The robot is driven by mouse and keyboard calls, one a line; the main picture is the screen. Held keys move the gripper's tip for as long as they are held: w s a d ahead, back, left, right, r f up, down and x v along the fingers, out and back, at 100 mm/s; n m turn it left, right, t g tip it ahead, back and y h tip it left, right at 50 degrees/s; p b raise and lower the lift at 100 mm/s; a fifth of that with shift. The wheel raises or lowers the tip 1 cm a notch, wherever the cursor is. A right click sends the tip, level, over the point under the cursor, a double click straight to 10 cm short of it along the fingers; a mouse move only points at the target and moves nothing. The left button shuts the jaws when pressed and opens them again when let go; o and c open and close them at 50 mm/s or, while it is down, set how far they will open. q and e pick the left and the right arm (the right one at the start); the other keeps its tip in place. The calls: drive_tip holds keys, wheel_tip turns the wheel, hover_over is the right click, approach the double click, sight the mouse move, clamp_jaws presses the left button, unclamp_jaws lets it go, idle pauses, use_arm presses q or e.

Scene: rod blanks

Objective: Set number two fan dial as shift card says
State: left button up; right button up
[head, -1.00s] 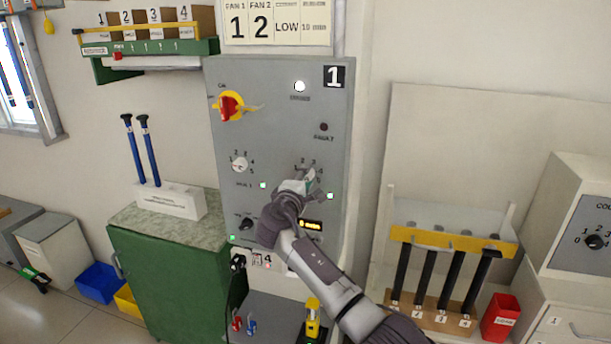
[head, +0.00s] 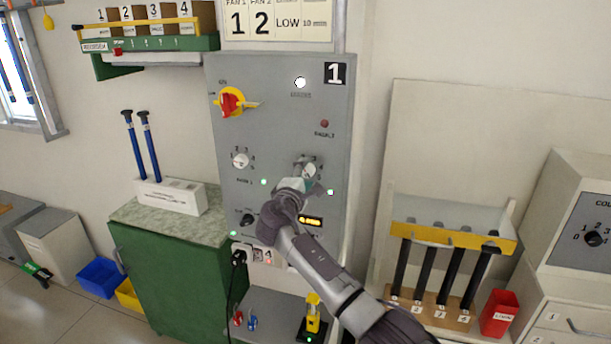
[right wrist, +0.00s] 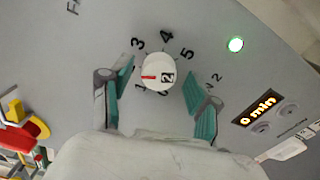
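The number two fan dial (right wrist: 158,74) is a white round knob marked 2 on the grey panel. Its red mark points left in the right wrist view, between the printed 3 and 1; a finger hides any figure there. It also shows in the head view (head: 310,170). My right gripper (right wrist: 160,80) is open, one finger on each side of the dial, with gaps visible. It also shows in the head view (head: 306,184). The shift card (head: 276,22) reads FAN 1 1, FAN 2 2, LOW, 10 min. My left gripper is out of view.
The panel (head: 280,130) also carries the fan one dial (head: 240,160), a red and yellow switch (head: 231,103), a black knob (head: 249,221) and a 0 min display (right wrist: 259,110). A rack of black rods (head: 453,237) stands to the right.

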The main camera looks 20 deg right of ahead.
drive_tip(key=v, duration=1.2)
